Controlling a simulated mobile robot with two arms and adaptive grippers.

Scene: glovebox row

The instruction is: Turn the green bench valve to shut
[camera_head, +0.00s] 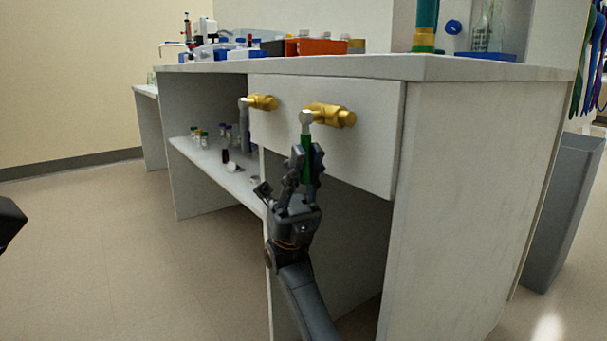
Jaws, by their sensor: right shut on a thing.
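The green bench valve is a brass body (332,115) on the white front panel of the bench, with a pale metal hub and a green lever handle (307,143) that hangs down from it. My right gripper (306,165) is shut on the green handle, its dark fingers on both sides of it. The lower part of the handle is partly hidden by the fingers. A dark piece at the left edge may be part of my left arm; my left gripper is not seen.
A second brass valve (262,102) with a grey handle sits just left on the same panel. The white bench (470,190) has a shelf with small vials (200,137). An orange tray (315,47) stands on top. A grey bin (563,210) is at right; floor at left is clear.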

